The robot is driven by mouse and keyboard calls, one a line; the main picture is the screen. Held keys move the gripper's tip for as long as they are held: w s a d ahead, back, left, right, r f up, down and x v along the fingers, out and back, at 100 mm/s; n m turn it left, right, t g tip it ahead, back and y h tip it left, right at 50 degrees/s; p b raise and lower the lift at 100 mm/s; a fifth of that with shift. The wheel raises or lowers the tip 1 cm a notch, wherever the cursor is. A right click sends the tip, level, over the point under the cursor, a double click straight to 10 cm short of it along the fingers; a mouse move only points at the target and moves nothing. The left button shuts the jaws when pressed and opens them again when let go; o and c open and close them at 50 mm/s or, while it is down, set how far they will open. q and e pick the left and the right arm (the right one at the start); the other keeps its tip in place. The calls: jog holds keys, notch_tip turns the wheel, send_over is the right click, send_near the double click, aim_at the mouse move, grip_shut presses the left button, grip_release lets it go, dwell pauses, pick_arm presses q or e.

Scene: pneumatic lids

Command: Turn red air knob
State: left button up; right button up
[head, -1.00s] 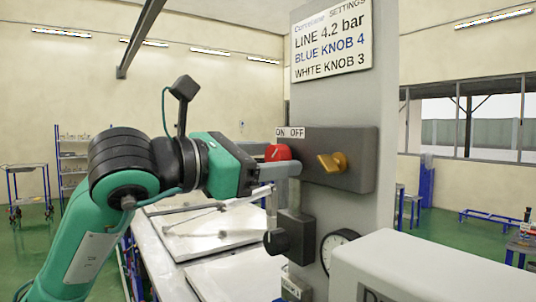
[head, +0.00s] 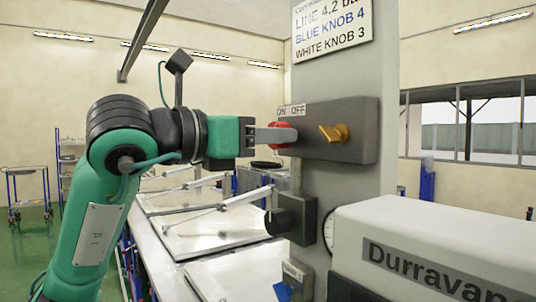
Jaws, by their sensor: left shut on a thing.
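The red air knob (head: 281,126) sits on the left part of a grey switch box (head: 361,145) on the grey column, below the ON and OFF labels (head: 291,110). My left gripper (head: 280,135) reaches in from the left and is shut on the red knob. Its fingers cover much of the knob, so the knob's exact angle is hard to tell. My right gripper is not in view.
A black knob (head: 289,219) on a regulator stands below the box, near a partly hidden gauge (head: 329,231). A settings sign (head: 332,29) is above. A white machine (head: 440,247) fills the lower right. A bench with flat lids (head: 205,232) lies behind my arm.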

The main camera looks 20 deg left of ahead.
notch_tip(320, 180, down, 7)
jog(key=b, duration=0.6)
pick_arm(q)
jog(key=shift+n+b, duration=3.95)
jog(key=shift+n, duration=3.55)
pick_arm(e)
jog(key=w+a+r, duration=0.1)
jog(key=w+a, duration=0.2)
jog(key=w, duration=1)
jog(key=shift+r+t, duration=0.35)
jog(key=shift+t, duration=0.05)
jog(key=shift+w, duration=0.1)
pick_arm(q)
jog(key=o, duration=1)
jog(key=shift+w, duration=0.1)
